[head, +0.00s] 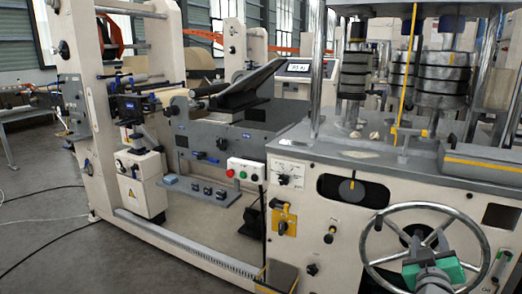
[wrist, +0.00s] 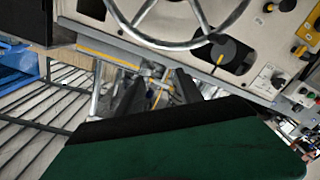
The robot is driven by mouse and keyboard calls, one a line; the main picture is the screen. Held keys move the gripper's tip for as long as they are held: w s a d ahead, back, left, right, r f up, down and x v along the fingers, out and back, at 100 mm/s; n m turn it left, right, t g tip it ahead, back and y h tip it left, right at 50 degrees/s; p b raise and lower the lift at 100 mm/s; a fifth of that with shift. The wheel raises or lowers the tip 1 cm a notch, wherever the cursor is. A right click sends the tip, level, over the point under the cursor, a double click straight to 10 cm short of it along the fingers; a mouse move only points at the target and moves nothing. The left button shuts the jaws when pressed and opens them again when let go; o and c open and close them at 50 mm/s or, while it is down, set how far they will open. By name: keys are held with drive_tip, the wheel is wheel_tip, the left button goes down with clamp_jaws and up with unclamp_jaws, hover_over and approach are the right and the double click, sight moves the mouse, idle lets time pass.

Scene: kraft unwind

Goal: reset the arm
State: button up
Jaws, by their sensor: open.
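My gripper (head: 428,246) is at the lower right of the head view, in front of the large metal handwheel (head: 368,248). Its green and dark body covers part of the wheel's lower side. In the wrist view the two dark fingers of my gripper (wrist: 155,92) stand apart with nothing seen between them. The handwheel also shows at the top of the wrist view (wrist: 150,40). I cannot tell how far the fingers are from the wheel.
A cream machine panel (head: 335,225) with knobs and a yellow plate (head: 284,218) stands behind the wheel. Metal rollers (head: 440,80) rise above it. A white frame (head: 100,130) stands at the left. Open grey floor (head: 45,200) lies further left, with cables on it.

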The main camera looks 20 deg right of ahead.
drive_tip(key=w+a+r+n+g+y+p, duration=0.1)
drive_tip(key=w+a+y+p, duration=0.5)
drive_tip(key=a, duration=0.4)
drive_tip(key=w+a+r+n+y+p, duration=0.15)
drive_tip(key=w+a+y+p, duration=0.3)
drive_tip(key=w+a, duration=0.5)
drive_tip(key=s+a+r+g+y+p, duration=0.1)
drive_tip(key=s+a+p, duration=0.4)
drive_tip(key=a, duration=0.6)
drive_tip(key=s+a+r+g+y+p, duration=0.2)
drive_tip(key=s+a+g+p, duration=0.4)
drive_tip(key=a, duration=0.6)
drive_tip(key=shift+s+r+g, duration=0.3)
drive_tip(key=shift+s+r, duration=0.35)
drive_tip(key=shift+r, duration=0.05)
